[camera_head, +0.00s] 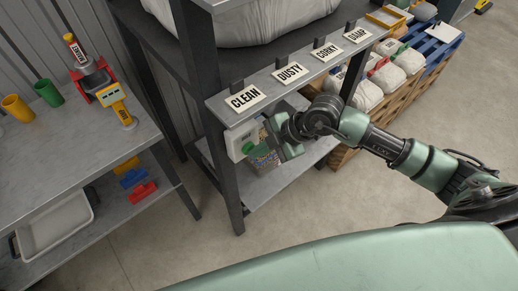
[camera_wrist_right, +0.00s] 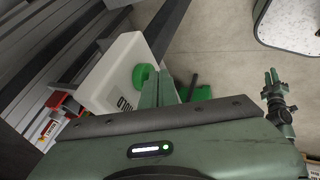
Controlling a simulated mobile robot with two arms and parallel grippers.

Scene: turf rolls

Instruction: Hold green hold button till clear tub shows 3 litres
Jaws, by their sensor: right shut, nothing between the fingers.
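A white dispenser box (camera_head: 238,135) hangs under the shelf at the CLEAN label. Its round green button (camera_wrist_right: 144,75) shows in the wrist view. My right gripper (camera_wrist_right: 157,76) is shut and empty, its fingertips right beside the button; I cannot tell whether they touch it. In the head view the gripper (camera_head: 270,149) is in front of the box. What looks like my left gripper (camera_wrist_right: 270,77) is small at the right of the wrist view, opening unclear.
Labels CLEAN (camera_head: 245,98), DUSTY (camera_head: 290,72), CORKY and a fourth line the shelf edge. A dark shelf post (camera_head: 228,185) stands left of the tub. A grey bench (camera_head: 75,135) with cups is at left. Sacks (camera_head: 388,78) lie on crates at right.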

